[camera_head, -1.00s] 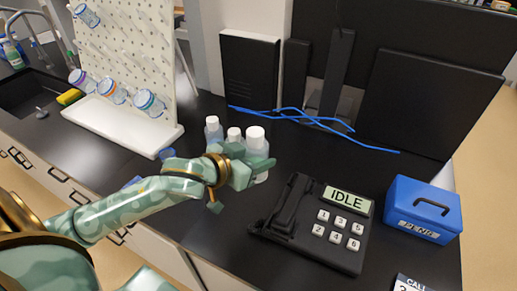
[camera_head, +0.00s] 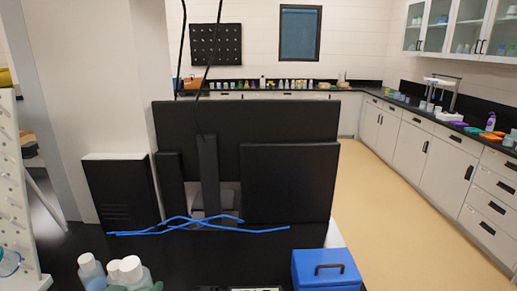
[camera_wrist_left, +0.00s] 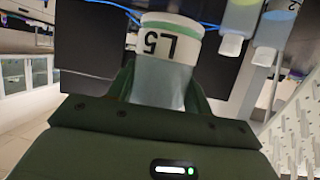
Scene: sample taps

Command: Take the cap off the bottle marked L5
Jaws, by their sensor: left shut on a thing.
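The bottle marked L5 (camera_wrist_left: 172,40) appears upside down in the left wrist view, its white label with a green band facing the camera. My left gripper (camera_wrist_left: 163,88) is shut on the clear body of this bottle, one finger on each side. Its cap end is hidden behind the gripper in that view. In the head view the front bottle (camera_head: 132,270) at the bottom left has its white cap on, and a bit of green shows beside it at the frame edge. Its label is not readable there. My right gripper is not in view.
Two more white-capped bottles, a left one (camera_head: 88,268) and a middle one (camera_head: 113,267), stand close beside it. A blue cable (camera_head: 190,222) lies behind them before black panels (camera_head: 288,182). A blue box (camera_head: 325,272) is at right. A white pegboard (camera_head: 12,200) edges the left.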

